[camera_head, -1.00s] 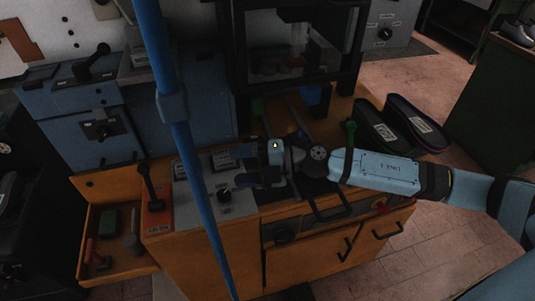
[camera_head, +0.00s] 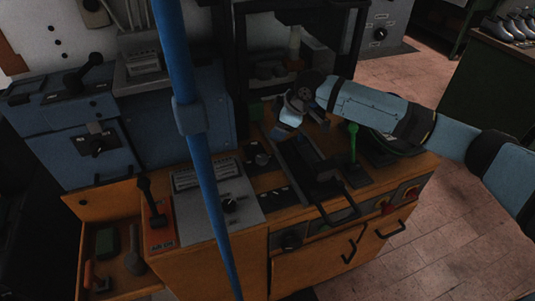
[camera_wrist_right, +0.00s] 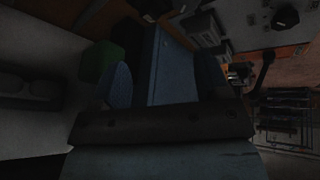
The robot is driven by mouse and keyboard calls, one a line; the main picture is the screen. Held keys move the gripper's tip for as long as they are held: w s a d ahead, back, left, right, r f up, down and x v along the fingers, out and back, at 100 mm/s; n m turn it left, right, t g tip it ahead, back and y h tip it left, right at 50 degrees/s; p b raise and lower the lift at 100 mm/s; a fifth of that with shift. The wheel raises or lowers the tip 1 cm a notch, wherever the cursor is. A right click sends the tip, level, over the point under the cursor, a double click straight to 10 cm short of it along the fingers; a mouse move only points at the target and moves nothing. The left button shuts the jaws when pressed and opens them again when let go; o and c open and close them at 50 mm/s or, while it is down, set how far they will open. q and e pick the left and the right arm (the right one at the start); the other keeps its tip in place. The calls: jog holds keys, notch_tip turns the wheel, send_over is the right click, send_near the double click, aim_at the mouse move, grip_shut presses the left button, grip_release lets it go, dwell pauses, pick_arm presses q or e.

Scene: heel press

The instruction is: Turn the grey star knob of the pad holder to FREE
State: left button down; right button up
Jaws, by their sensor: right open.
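A small grey knob (camera_head: 262,158) stands on the bench top left of the dark slide, with a dark label plate beside it. It looks like the star knob, but its lobes and pointer direction are too small and dark to read. My right gripper (camera_head: 288,112) is above the far end of the slide, in front of the press, up and right of the knob and apart from it. In the right wrist view the fingers (camera_wrist_right: 163,82) are spread and nothing is clearly held. My left gripper is not in view.
A blue pole (camera_head: 190,118) crosses the view in front of the bench. A grey panel with a black dial (camera_head: 229,204) and a red-based lever (camera_head: 159,222) stand left. A green-topped lever (camera_head: 352,145) stands right of the slide. An open drawer (camera_head: 125,245) sticks out at left.

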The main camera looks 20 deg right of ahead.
aim_at(263, 158)
jog(key=a+f, duration=0.1)
jog(key=f, duration=0.3)
jog(key=a+f+g, duration=0.1)
jog(key=a+f, duration=0.1)
jog(key=f, duration=0.1)
jog(key=a+f+g, duration=0.1)
jog(key=f, duration=0.3)
jog(key=shift+w+a+f, duration=0.15)
jog(key=shift+w+f, duration=0.15)
